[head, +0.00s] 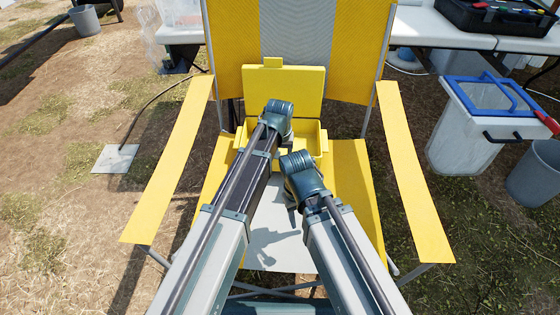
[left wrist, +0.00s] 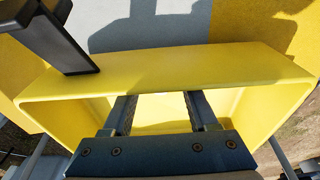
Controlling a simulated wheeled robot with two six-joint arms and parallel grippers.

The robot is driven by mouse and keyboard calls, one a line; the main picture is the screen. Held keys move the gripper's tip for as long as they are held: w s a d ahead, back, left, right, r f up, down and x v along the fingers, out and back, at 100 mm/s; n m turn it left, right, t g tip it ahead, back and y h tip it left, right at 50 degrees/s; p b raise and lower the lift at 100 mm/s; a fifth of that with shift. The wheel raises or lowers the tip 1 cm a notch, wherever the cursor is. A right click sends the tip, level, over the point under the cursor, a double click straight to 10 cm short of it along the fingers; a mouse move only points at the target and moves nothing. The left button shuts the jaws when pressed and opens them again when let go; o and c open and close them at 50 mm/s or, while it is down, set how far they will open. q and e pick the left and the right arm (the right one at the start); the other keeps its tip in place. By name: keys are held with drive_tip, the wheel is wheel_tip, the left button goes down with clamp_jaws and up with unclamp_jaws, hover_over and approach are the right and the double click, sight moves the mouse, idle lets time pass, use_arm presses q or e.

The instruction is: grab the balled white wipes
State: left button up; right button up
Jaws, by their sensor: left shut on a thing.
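An open yellow box (head: 310,140) stands on the seat of a yellow and grey folding chair, its lid (head: 300,85) raised at the back. My left arm reaches over the box, and its fingers are hidden in the head view. In the left wrist view my left gripper (left wrist: 158,112) has its two fingers inside the box (left wrist: 270,72), shut with a gap between them. A bright pale patch shows in that gap, where the balled white wipes are hard to make out. My right gripper (head: 292,203) hangs over the seat in front of the box, mostly hidden by its wrist.
The chair's left armrest (head: 172,155) and right armrest (head: 410,170) flank my arms. A table with a black case (head: 497,15) stands behind. A clear bin with a blue-framed top (head: 468,130) and a grey bucket (head: 537,175) are at the right.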

use_arm(q)
drive_tip(key=shift+c, duration=0.4)
drive_tip(key=shift+r, duration=0.1)
use_arm(e)
drive_tip(key=shift+r, duration=0.1)
use_arm(q)
wheel_tip(320, 180, up, 10)
drive_tip(key=p, duration=1)
use_arm(e)
wheel_tip(320, 180, up, 10)
